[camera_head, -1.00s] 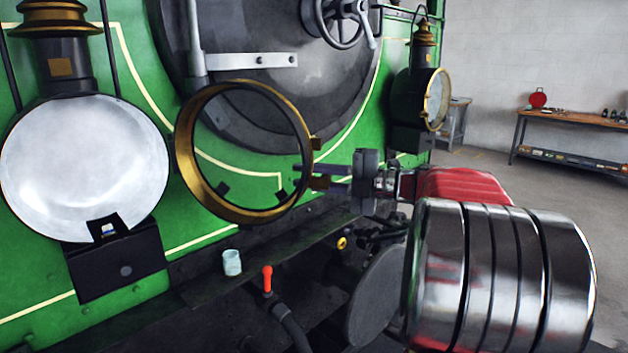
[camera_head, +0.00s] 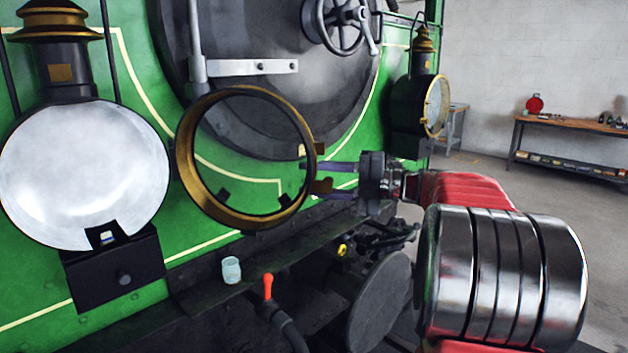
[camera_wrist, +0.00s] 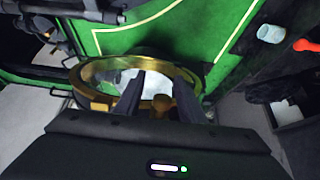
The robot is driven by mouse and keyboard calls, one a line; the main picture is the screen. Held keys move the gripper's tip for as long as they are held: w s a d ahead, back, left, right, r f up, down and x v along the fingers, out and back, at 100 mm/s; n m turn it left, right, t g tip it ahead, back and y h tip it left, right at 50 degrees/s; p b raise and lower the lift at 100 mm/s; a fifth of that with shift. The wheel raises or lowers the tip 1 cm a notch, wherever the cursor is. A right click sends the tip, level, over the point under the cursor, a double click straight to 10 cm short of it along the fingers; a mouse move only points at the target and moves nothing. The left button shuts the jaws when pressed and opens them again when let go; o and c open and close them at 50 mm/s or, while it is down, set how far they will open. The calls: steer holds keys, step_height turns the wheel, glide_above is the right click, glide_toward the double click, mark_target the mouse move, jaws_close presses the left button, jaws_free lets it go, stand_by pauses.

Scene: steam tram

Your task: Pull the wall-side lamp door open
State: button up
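The near lamp (camera_head: 82,172) at the left shows its round white reflector uncovered. Its brass-rimmed door (camera_head: 190,183) stands swung out to the right of it, with the lamp front open. A small brass tab (camera_head: 322,187) juts from the door's right edge. My gripper (camera_head: 328,181) is just right of that edge, its two fingers apart. The wrist view shows the fingers (camera_wrist: 160,85) spread, with a brass knob (camera_wrist: 162,103) between them and the brass ring (camera_wrist: 97,72) beyond. I cannot tell whether a finger touches it. A second lamp (camera_head: 436,105) with a brass rim stands farther right, its door closed.
A glass jar (camera_head: 231,270) and a red-handled valve (camera_head: 267,286) are on the dark ledge below the door. A round buffer plate (camera_head: 378,305) sits lower down. A workbench (camera_head: 575,126) stands by the far wall, with open floor before it.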

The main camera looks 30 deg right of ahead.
steer(key=shift+w+a, duration=0.1)
steer(key=v, duration=1.4)
steer(key=shift+r, duration=0.1)
stand_by(0.3)
